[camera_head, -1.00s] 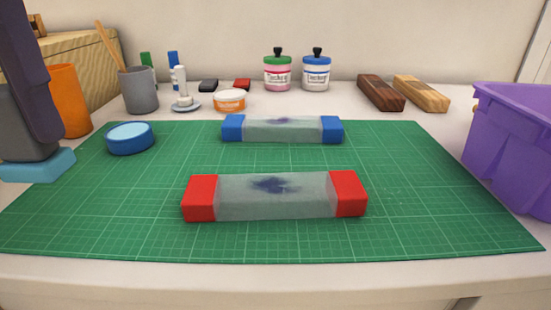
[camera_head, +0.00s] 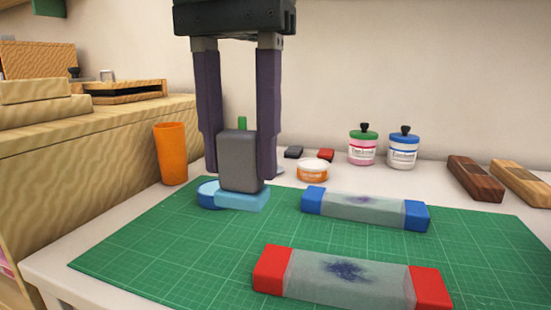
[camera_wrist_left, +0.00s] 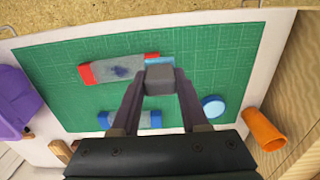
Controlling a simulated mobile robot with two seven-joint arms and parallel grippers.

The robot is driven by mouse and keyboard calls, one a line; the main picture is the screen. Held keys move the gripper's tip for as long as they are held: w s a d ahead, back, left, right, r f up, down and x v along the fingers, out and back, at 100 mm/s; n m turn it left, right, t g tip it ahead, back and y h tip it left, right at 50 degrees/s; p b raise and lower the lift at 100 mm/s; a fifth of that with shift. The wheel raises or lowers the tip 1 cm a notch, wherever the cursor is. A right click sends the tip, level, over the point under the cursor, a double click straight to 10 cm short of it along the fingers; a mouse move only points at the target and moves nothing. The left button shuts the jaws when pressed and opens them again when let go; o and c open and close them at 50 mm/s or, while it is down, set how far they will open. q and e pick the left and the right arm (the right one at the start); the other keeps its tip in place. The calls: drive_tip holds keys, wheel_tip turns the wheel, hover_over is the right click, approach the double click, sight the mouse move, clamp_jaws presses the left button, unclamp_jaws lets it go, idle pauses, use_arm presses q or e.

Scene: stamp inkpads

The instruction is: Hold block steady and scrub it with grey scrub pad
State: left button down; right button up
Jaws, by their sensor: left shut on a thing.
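My left gripper (camera_head: 238,177) is shut on the scrub pad (camera_head: 239,161), a grey handle on a light blue base. In the left wrist view the pad (camera_wrist_left: 160,79) sits between my fingers (camera_wrist_left: 160,95), beside the red-ended block (camera_wrist_left: 118,70). That block (camera_head: 345,279) lies on the mat in front, with a dark ink stain on its clear middle. A blue-ended block (camera_head: 365,208), with a fainter purple stain, lies behind it; it also shows in the wrist view (camera_wrist_left: 150,119). The pad appears apart from both blocks; its height is unclear. My right gripper is out of view.
A green mat (camera_head: 180,245) covers the table. An orange cup (camera_head: 171,153), ink jars (camera_head: 403,150) and wooden blocks (camera_head: 474,178) stand around. A purple bin (camera_wrist_left: 14,102) shows in the wrist view.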

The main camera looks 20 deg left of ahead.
use_arm(q)
drive_tip(key=w+d+r, duration=0.2)
drive_tip(key=w+d, duration=0.2)
drive_tip(key=d, duration=0.8)
drive_tip(key=shift+s+d+f, duration=0.1)
drive_tip(key=shift+d+f, duration=0.05)
drive_tip(key=shift+f, duration=1.2)
drive_tip(key=shift+d+f, duration=0.1)
drive_tip(key=shift+f, duration=1.25)
